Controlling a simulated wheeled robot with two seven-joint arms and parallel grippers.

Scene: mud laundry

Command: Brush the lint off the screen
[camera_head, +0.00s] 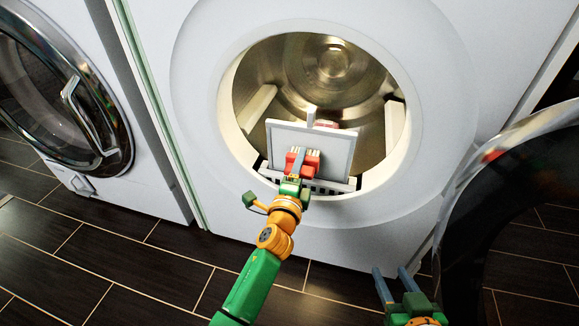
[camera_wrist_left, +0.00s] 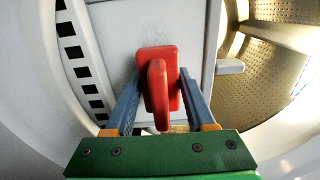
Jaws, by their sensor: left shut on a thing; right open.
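The screen (camera_head: 336,146) is a pale grey panel with a light frame and a tab on top. It stands tilted in the slot at the lower lip of the dryer opening, and also shows in the left wrist view (camera_wrist_left: 115,45). My left gripper (camera_head: 298,156) is in front of it, shut on a red brush (camera_head: 312,160). In the left wrist view the brush (camera_wrist_left: 158,70) sits between the blue fingers, over the panel; I cannot tell whether it touches. A faint grey smudge shows beside it. My right gripper (camera_head: 390,272) is open and empty, low at the right.
The dryer's metal drum (camera_head: 330,65) lies open behind the screen. Its dark round door (camera_head: 520,210) hangs open at the right, near my right gripper. Another machine with a closed glass door (camera_head: 65,90) stands at the left. The dark tiled floor (camera_head: 120,260) is clear.

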